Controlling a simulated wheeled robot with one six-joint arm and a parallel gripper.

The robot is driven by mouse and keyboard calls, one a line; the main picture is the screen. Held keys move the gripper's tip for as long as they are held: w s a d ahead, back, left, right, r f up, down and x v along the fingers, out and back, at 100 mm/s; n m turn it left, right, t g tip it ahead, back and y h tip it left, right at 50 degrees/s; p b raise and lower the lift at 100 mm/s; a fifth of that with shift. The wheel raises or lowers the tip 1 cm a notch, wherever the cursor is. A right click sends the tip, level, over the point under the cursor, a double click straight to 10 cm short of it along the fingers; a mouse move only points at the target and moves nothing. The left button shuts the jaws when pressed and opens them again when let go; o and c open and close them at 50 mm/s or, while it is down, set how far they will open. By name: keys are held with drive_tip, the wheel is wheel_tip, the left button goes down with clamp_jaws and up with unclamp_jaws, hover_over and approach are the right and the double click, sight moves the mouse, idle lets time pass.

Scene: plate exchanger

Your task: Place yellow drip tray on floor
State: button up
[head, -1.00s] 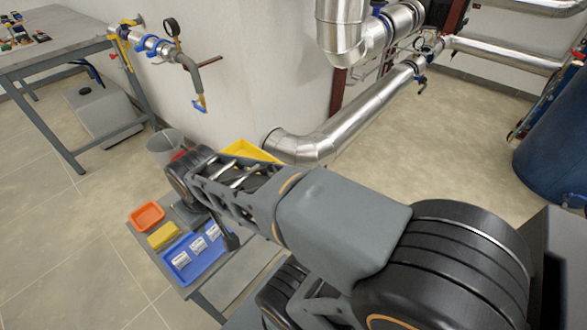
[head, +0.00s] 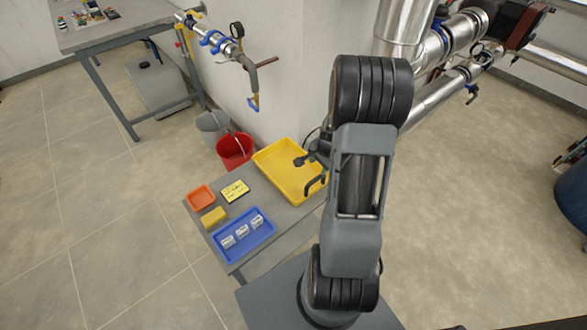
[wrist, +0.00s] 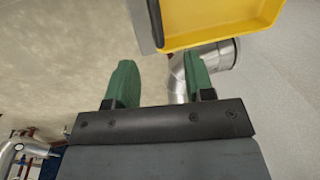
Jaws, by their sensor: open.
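The yellow drip tray (head: 280,168) lies on the far right part of the low grey table in the head view. In the wrist view its yellow rim and corner (wrist: 215,38) show at the top right, beyond my gripper. My gripper (wrist: 160,82) is open, with two green fingers apart and nothing between them. In the head view my gripper (head: 308,172) appears partly hidden by my arm, over the tray's right side. I cannot tell whether it touches the tray.
The low table (head: 268,228) also holds a blue tray (head: 262,238) with several labelled items, a yellow sponge (head: 213,217), an orange tray (head: 201,197) and a yellow-black sign (head: 235,191). A red bucket (head: 234,151) and grey bucket (head: 212,125) stand behind. Floor (head: 110,230) at left is clear.

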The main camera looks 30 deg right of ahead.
sight(315, 179)
drive_tip(key=f, duration=0.2)
drive_tip(key=w+f, duration=0.1)
drive_tip(key=f, duration=0.2)
drive_tip(key=f+b, duration=0.1)
drive_tip(key=f, duration=0.2)
drive_tip(key=shift+w+d+f, duration=0.15)
drive_tip(key=shift+w+f, duration=0.05)
drive_tip(key=shift+f, duration=0.05)
drive_tip(key=shift+w+a+f+b, duration=0.1)
drive_tip(key=shift+w+f+b, duration=0.1)
drive_tip(key=shift+f, duration=0.7)
drive_tip(key=shift+w+a+f+b, duration=0.1)
drive_tip(key=shift+f+b, duration=0.1)
drive_tip(key=shift+f, duration=0.7)
drive_tip(key=shift+w+f+b, duration=0.1)
drive_tip(key=shift+f+b, duration=0.1)
drive_tip(key=shift+f, duration=0.7)
clamp_jaws()
